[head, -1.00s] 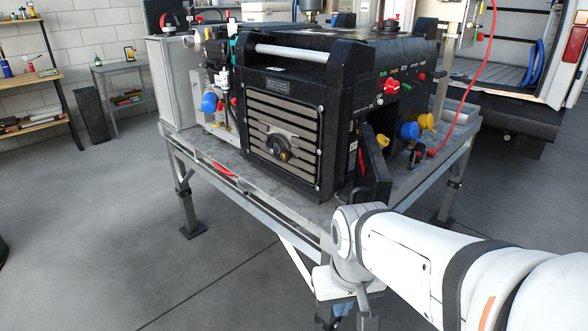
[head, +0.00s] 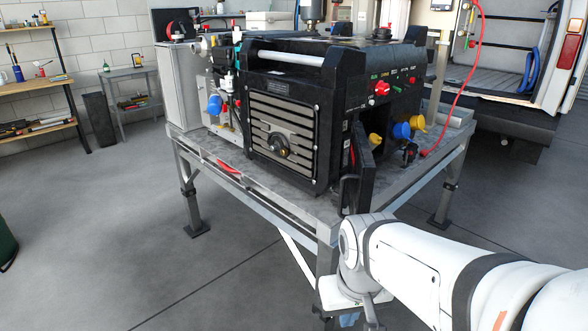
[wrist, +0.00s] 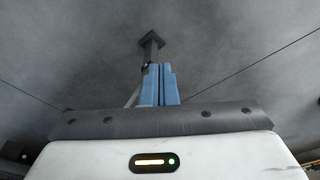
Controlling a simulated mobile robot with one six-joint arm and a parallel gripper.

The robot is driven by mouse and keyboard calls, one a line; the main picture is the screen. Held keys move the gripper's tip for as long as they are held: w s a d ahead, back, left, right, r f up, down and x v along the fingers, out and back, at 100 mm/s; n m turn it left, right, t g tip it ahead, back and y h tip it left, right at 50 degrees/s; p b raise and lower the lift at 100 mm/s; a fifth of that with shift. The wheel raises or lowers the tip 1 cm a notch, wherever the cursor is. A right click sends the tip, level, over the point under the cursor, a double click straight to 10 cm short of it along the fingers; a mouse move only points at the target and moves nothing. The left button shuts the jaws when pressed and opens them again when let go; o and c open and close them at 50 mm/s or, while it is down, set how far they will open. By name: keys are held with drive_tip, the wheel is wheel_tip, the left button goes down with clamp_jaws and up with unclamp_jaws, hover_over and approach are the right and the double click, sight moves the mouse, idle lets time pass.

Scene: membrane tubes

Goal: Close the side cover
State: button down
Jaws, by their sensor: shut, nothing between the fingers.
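The side cover (head: 359,172) is a black panel standing open at the near right corner of the black machine (head: 300,85). It sticks out toward me, and the dark side opening shows behind it. My gripper (head: 347,319) hangs low at the bottom edge of the head view, below the table top and apart from the cover. In the wrist view its two blue fingers (wrist: 159,85) are together with nothing between them. They point down toward the floor, and the cover is not in that view.
The machine stands on a grey metal table (head: 220,172), whose legs are near my arm. A table leg foot (wrist: 151,40) shows beyond the fingers. Blue and yellow caps (head: 408,127) and a red hose (head: 463,95) are at the machine's right side.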

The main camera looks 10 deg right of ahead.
sight(350, 176)
drive_tip(key=w+a+r+n+g+h+p, duration=0.1)
drive_tip(key=w+a+r+n+g+p, duration=0.1)
drive_tip(key=w+r+n+p, duration=0.7)
drive_tip(key=w+a+r+n+g+h+p, duration=0.15)
drive_tip(key=w+r+n+p, duration=0.25)
drive_tip(key=w+r+p, duration=0.95)
drive_tip(key=d+f, duration=0.5)
drive_tip(key=f, duration=0.4)
drive_tip(key=shift+s+f, duration=0.15)
drive_tip(key=shift+s, duration=0.2)
drive_tip(key=shift+t, duration=0.25)
drive_tip(key=shift+s, duration=0.1)
